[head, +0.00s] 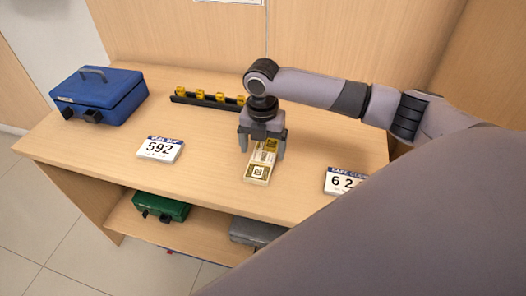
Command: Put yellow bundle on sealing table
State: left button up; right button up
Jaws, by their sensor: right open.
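The yellow bundle (258,172), a banded stack of notes with yellow-olive ends and a pale middle, lies flat on the wooden table (210,178). My right gripper (262,150) points down over the bundle's far part. Its fingers are apart, one on each side of the bundle. I cannot tell whether they touch it. The far end of the bundle is partly hidden by the gripper. My left gripper is not in view. No label in view names the sealing table.
A blue cash box (98,94) stands at the table's back left. A black rack with yellow pieces (207,98) lies behind the gripper. Cards reading 592 (160,149) and 62 (342,182) flank the bundle. Green (160,207) and grey boxes (255,232) sit on the shelf below.

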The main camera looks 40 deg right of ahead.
aim_at(263, 157)
notch_tip(263, 157, up, 10)
jog(key=shift+f, duration=0.2)
jog(key=shift+s+f, duration=0.1)
dwell(0.5)
